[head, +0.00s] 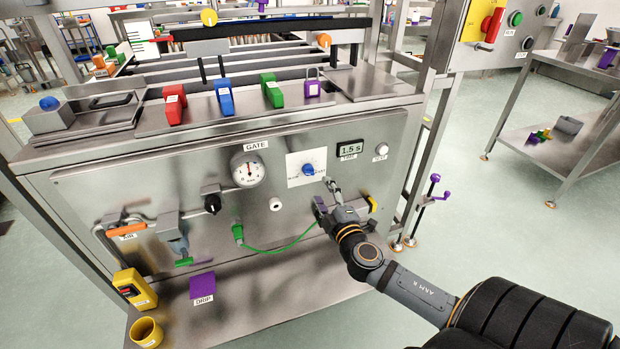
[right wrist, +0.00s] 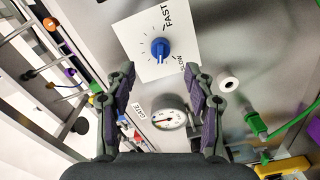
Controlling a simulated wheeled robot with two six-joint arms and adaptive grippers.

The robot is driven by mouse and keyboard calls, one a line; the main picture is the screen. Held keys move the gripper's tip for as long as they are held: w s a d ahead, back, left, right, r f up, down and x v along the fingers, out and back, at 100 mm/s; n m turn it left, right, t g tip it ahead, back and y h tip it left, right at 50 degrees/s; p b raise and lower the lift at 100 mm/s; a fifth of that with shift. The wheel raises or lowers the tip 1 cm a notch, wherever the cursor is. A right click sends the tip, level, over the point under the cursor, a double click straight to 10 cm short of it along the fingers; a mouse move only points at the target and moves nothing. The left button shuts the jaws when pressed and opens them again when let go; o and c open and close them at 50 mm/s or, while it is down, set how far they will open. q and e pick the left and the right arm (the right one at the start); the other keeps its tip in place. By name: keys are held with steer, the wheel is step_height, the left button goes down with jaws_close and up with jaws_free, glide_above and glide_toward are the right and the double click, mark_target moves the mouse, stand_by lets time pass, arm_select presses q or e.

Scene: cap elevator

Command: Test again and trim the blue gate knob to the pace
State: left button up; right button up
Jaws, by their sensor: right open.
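The blue gate knob (head: 308,170) sits on a white square plate (head: 293,181) on the front of the steel panel. A display (head: 350,149) right of the plate reads 1.5 s. A white round button (head: 382,150) is right of the display. My left gripper is not in view.
A GATE gauge (head: 248,169) and a black knob (head: 212,200) are left of the plate. A green hose (head: 275,249) hangs below. A yellow cup (head: 146,332) stands on the lower shelf.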

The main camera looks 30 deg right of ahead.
mark_target(309, 171)
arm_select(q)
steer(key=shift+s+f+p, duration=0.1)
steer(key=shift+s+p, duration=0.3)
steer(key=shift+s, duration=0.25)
arm_select(e)
steer(key=x, duration=0.8)
steer(key=shift+w, duration=0.25)
